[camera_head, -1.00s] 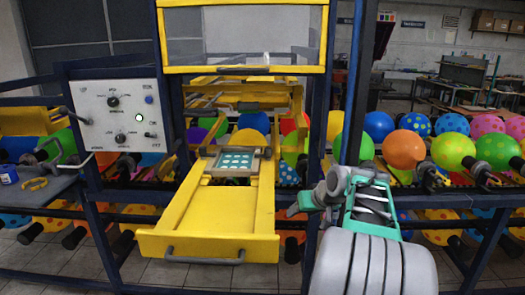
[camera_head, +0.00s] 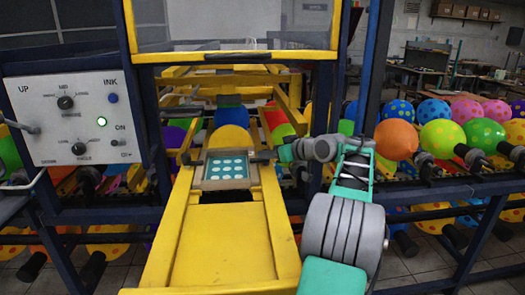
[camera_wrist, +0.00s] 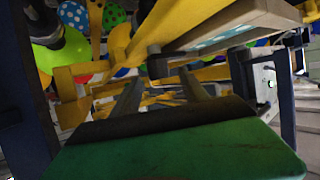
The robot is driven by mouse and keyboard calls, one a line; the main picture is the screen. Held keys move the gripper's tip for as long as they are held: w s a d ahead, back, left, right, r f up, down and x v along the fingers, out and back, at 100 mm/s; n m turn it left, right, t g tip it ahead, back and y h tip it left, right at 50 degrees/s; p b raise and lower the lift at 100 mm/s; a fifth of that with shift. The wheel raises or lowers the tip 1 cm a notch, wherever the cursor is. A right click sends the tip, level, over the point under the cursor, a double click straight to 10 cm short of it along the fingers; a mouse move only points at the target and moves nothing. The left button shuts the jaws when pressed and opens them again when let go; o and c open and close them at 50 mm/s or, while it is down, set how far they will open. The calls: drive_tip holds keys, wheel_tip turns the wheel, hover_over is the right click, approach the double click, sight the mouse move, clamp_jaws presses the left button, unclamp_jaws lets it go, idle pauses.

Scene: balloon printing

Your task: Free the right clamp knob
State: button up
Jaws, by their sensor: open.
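The printing plate (camera_head: 227,169), a framed panel with pale dots, lies on the yellow slide (camera_head: 215,240). The right clamp knob (camera_head: 264,157), small and dark, is at the plate's right edge. A dark knob that looks like it also shows in the wrist view (camera_wrist: 156,62), beside the plate's frame (camera_wrist: 215,30). My gripper (camera_head: 284,155) is just to the right of the knob, pointing toward it. In the wrist view, my gripper (camera_wrist: 162,82) has its two fingers apart with nothing held between them. The knob appears beyond the fingertips; contact cannot be told.
The left clamp knob (camera_head: 187,158) is at the plate's other side. A control panel (camera_head: 75,118) stands at left. A blue post (camera_head: 376,65) rises close behind my arm. Colourful balloons (camera_head: 396,139) line the rack at right.

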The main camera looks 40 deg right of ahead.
drive_tip(key=x, duration=0.3)
drive_tip(key=shift+w+d+f, duration=0.1)
drive_tip(key=shift+c, duration=0.2)
clamp_jaws()
